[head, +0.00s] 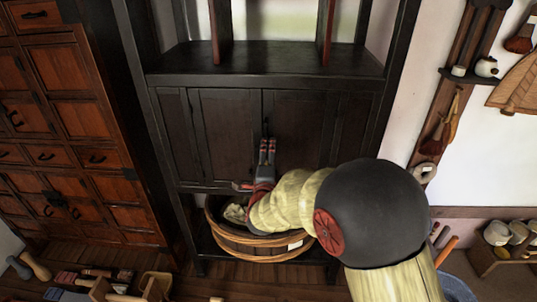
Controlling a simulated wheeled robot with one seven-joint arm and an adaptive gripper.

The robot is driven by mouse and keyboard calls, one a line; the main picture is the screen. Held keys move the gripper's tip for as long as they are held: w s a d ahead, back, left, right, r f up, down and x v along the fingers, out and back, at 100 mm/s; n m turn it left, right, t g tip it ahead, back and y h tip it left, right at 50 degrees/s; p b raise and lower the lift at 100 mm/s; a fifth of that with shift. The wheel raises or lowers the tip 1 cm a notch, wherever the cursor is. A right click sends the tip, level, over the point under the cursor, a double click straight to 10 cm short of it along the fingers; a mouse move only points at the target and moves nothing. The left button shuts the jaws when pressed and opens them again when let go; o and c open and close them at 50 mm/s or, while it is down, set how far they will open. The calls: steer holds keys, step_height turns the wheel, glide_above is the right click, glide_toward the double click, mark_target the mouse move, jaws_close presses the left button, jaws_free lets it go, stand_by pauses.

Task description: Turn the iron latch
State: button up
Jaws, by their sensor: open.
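A dark wooden cabinet (230,115) stands in the middle, with its doors closed. A small dark piece of metal, which looks like the iron latch (266,127), sits at the seam between the middle doors. It is hard to make out against the dark wood. My gripper (267,145) is in front of the doors, just below the latch in the picture, with its two fingers pointing up toward it. The fingers are slightly apart with nothing seen between them. I cannot tell whether a fingertip touches the latch.
A round wooden tub (265,247) with a light cloth stands under the doors, below my arm. A reddish drawer chest (75,130) stands at left. Tools and a small basket (157,284) lie on the floor at lower left. A blue bucket (456,290) is at lower right.

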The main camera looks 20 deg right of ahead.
steer(key=shift+c, duration=1.2)
steer(key=c, duration=0.9)
steer(key=shift+c, duration=0.2)
steer(key=shift+f+n+b, duration=0.15)
steer(key=shift+n+b, duration=0.25)
steer(key=shift+b, duration=0.15)
steer(key=shift+n+b, duration=1)
steer(key=shift+b, duration=0.1)
steer(key=n+b, duration=0.2)
steer(key=n, duration=0.3)
steer(key=shift+b, duration=0.4)
steer(key=n, duration=1)
